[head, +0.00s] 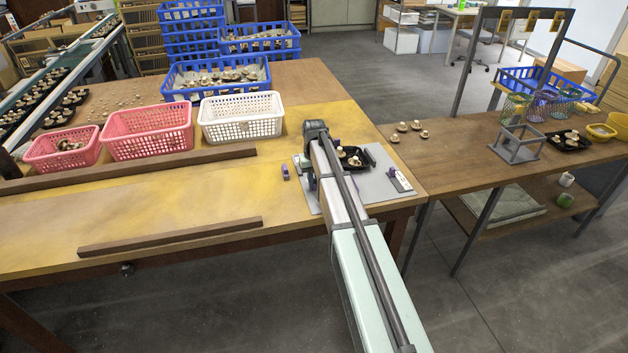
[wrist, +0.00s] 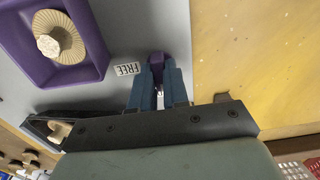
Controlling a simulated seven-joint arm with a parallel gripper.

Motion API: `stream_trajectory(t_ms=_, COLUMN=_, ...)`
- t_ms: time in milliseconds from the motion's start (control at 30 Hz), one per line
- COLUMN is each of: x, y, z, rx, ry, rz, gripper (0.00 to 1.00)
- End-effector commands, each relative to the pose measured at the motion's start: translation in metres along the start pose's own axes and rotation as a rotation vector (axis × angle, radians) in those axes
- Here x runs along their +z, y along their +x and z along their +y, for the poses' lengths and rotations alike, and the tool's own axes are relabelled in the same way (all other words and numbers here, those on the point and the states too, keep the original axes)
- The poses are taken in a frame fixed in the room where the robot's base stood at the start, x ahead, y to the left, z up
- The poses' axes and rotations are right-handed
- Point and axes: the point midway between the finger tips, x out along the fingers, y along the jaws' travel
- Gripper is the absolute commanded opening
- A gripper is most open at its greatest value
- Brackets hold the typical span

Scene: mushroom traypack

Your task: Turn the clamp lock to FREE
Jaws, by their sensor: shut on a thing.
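In the wrist view my gripper (wrist: 157,80) has its two blue fingers closed around a small purple piece (wrist: 156,59), which looks like the clamp lock's lever. Its top shows between the fingertips; the rest is hidden. A white label reading FREE (wrist: 127,69) lies on the grey plate (wrist: 120,20) just left of the fingers. A purple holder (wrist: 92,62) with a mushroom (wrist: 50,46) in it is at the upper left. In the head view my arm covers much of the grey plate (head: 306,204), and my fingertips cannot be made out clearly.
A black tray (head: 366,157) with mushrooms stands on the plate, right of my arm. A small purple piece (head: 285,172) is at the plate's left edge. Pink baskets (head: 148,134) and a white basket (head: 241,118) stand left. Wooden strips (head: 170,236) cross the table.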

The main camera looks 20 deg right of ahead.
Motion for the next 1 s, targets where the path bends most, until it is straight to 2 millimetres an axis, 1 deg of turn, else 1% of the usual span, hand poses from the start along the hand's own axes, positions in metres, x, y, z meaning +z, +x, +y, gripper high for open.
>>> stream_trajectory(t_ms=167, x=-0.0001, y=-0.0002, z=0.0003, rx=0.001, ry=0.018, rz=0.0, gripper=0.0)
stream_trajectory(t_ms=367, x=-0.0001, y=-0.0002, z=0.0003, rx=0.001, ry=0.099, rz=0.0, gripper=0.0)
stream_trajectory(t_ms=567, x=-0.0001, y=-0.0003, z=0.0003, rx=0.001, ry=0.252, rz=0.0, gripper=0.0)
stream_trajectory(t_ms=1000, x=-0.0002, y=-0.0003, z=0.0003, rx=0.001, ry=0.669, rz=0.001, gripper=0.0)
